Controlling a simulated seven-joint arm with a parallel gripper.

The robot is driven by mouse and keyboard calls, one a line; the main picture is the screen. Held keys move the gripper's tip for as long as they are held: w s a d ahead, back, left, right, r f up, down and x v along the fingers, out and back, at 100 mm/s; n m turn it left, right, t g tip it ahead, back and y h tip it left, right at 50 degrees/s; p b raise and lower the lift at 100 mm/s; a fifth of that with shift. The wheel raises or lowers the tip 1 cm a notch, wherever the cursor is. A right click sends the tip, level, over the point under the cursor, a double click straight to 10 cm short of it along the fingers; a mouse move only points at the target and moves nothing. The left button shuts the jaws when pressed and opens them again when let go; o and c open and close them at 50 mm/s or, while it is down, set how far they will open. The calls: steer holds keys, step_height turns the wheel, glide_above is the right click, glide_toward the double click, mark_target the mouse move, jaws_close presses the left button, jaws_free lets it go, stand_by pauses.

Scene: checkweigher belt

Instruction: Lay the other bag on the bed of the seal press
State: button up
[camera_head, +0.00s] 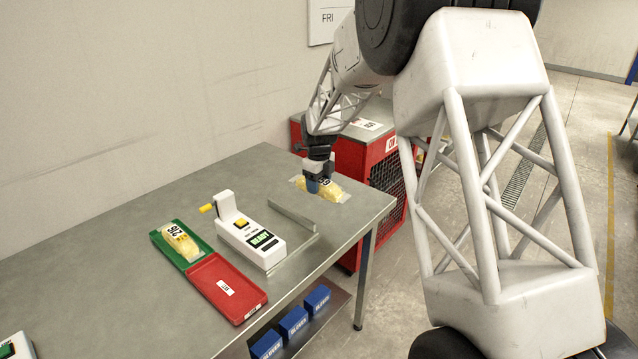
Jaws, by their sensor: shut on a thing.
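My gripper (320,186) points down near the table's far right corner, shut on a clear bag with yellowish contents (338,192). A dark printed mark shows on that bag, partly hidden by the fingers. I cannot tell whether the bag touches the table or hangs just above it. A white press-like unit (262,251) with a yellow-tipped lever and a READY display stands left of my gripper. A grey plate with a raised metal strip (292,215) adjoins it on the right. Another bag, with black digits (180,240), lies in the green tray half (160,240).
The red tray half (228,288) looks empty. Several blue boxes (293,322) sit on a shelf below the table's front edge. A red cabinet with a mesh side (388,180) stands beyond the table's right end. The table's back strip (255,172) is clear.

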steer(key=s+a, duration=0.2)
steer(key=a, duration=0.5)
steer(key=s+a+r, duration=0.1)
steer(key=s+a, duration=0.2)
steer(key=a, duration=0.3)
steer(key=shift+a+r+m, duration=0.3)
steer(key=shift+a+m, duration=0.05)
steer(key=shift+m, duration=0.05)
steer(key=shift+s+f, duration=0.1)
steer(key=shift+f, duration=0.05)
steer(key=shift+f, duration=4.65)
steer(key=o, duration=1.2)
steer(key=shift+c, duration=0.2)
steer(key=shift+r, duration=0.1)
step_height(320, 180, up, 9)
